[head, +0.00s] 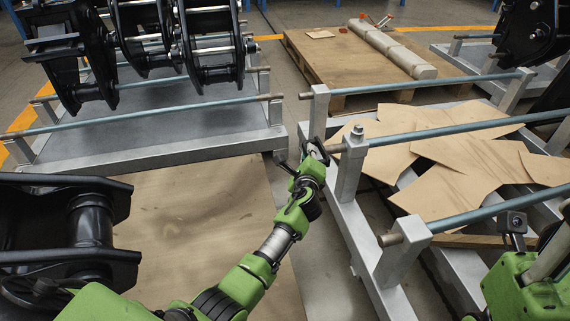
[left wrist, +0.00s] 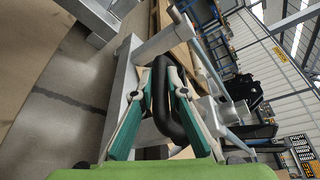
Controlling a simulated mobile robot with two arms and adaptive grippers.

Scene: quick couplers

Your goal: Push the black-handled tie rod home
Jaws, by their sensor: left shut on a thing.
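The stand on the right (head: 345,180) carries three blue-grey tie rods with tan ends. The middle tie rod (head: 450,131) runs through a post with a bolt on top, and its near end sticks out to the left of that post. My left gripper (head: 314,153) is at this end, shut on a black handle. In the left wrist view the handle is a thick black loop (left wrist: 178,105) between the teal-padded fingers (left wrist: 163,80). The fingers hide part of it. How deep the rod sits cannot be told. My right gripper's fingers are not visible.
A left stand (head: 180,145) with rods holds black couplers (head: 210,45). Another black coupler (head: 70,235) is at the lower left. Brown cardboard sheets (head: 440,160) lie within the right stand. A wooden pallet (head: 335,62) with a long roll is behind.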

